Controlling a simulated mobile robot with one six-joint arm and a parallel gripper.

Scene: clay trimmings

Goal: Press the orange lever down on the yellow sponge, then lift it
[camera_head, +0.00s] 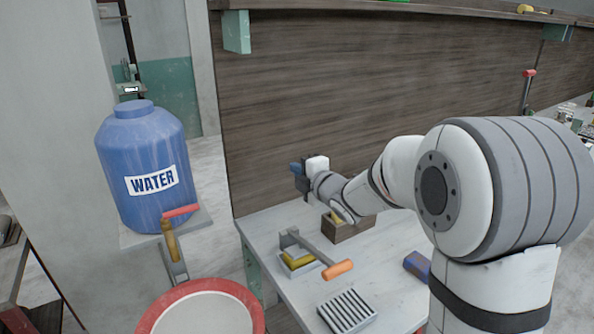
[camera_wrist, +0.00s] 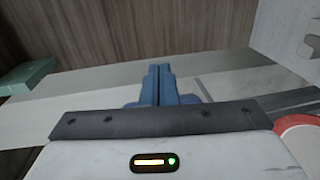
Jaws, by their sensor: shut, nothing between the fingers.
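The orange lever (camera_head: 338,269) has an orange grip on a grey arm that slants up and left to a bracket above a small tray. The yellow sponge (camera_head: 297,260) sits in that tray, under the lever arm. The lever arm is raised at an angle; I cannot tell whether it touches the sponge. My gripper (camera_head: 296,169) is up behind the tray, to the left of my arm, apart from lever and sponge. Its blue fingers also show in the wrist view (camera_wrist: 160,85), shut together with nothing between them. Lever and sponge do not show in the wrist view.
A wooden box (camera_head: 347,232) with something yellow in it stands behind the lever. A grey slotted rack (camera_head: 347,311) lies in front, and a dark blue block (camera_head: 417,266) to the right. A blue water barrel (camera_head: 142,170) and a red-rimmed basin (camera_head: 240,291) stand left of the table.

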